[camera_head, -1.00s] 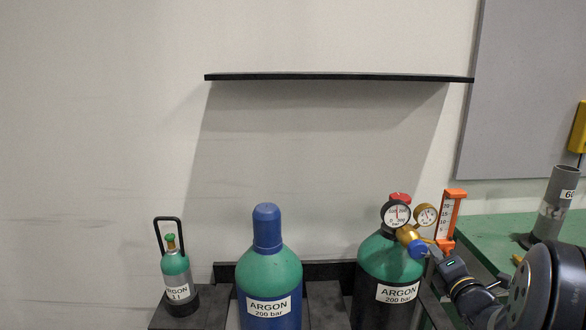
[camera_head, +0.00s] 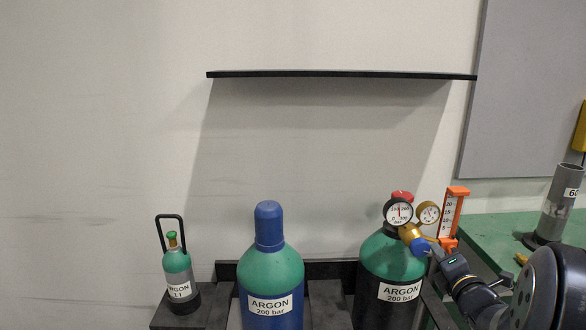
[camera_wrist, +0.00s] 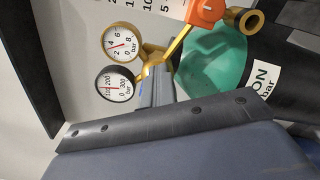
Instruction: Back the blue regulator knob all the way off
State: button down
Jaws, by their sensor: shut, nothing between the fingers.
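The blue regulator knob (camera_head: 421,246) faces forward on the brass regulator, on the right-hand green-shouldered argon cylinder (camera_head: 385,262). My gripper (camera_head: 436,254) is just right of the knob in the head view, with its tip close beside it. I cannot tell whether they touch. In the wrist view the gripper's grey fingers (camera_wrist: 156,78) are together with nothing between them, and they point toward the regulator. The dark-rimmed gauge (camera_head: 398,212) and the brass gauge (camera_head: 428,212) also show in the wrist view.
An orange flowmeter (camera_head: 451,215) stands right behind the knob. A red valve cap (camera_head: 402,196) tops the cylinder. A blue-capped argon cylinder (camera_head: 269,270) and a small bottle (camera_head: 178,272) stand left. A green bench (camera_head: 490,228) with a grey tube (camera_head: 560,200) is right.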

jog(key=shift+a+r+b, duration=0.4)
jog(key=shift+r+b, duration=0.3)
jog(key=shift+b, duration=0.7)
jog(key=shift+a+r+b, duration=0.4)
jog(key=shift+b, duration=0.3)
jog(key=s, duration=0.6)
jog(key=shift+d+r+b, duration=0.3)
jog(key=shift+d+r, duration=0.1)
